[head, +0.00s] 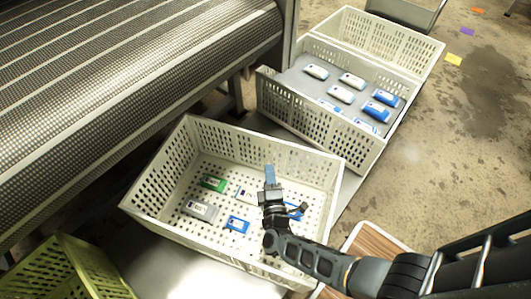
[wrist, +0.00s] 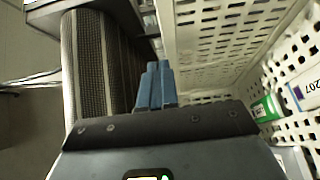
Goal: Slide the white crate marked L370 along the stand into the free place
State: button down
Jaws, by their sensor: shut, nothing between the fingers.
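A white perforated crate (head: 165,178) sits on the grey stand (head: 165,278) in the middle of the head view, turned slightly askew. It holds several small packs, green, grey, white and blue. No L370 marking is readable on it. My gripper (head: 270,176) is over the crate's interior with its blue fingers closed together and empty. In the wrist view the closed fingers (wrist: 156,84) stand beside the crate's white wall (wrist: 205,45); I cannot tell whether they touch it. Bare stand shows at the crate's lower left and in a narrow gap behind it.
A second white crate (head: 300,100) with white and blue packs stands behind, and another white crate (head: 385,40) beyond it. A mesh conveyor (head: 120,90) runs along the left. A green crate (head: 65,270) is at lower left. Floor at right is open.

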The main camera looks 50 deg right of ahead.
jog(key=b, duration=0.4)
send_near(265, 144)
jog(key=b+x, duration=0.3)
jog(key=x, duration=0.3)
jog(key=shift+w+f, duration=0.1)
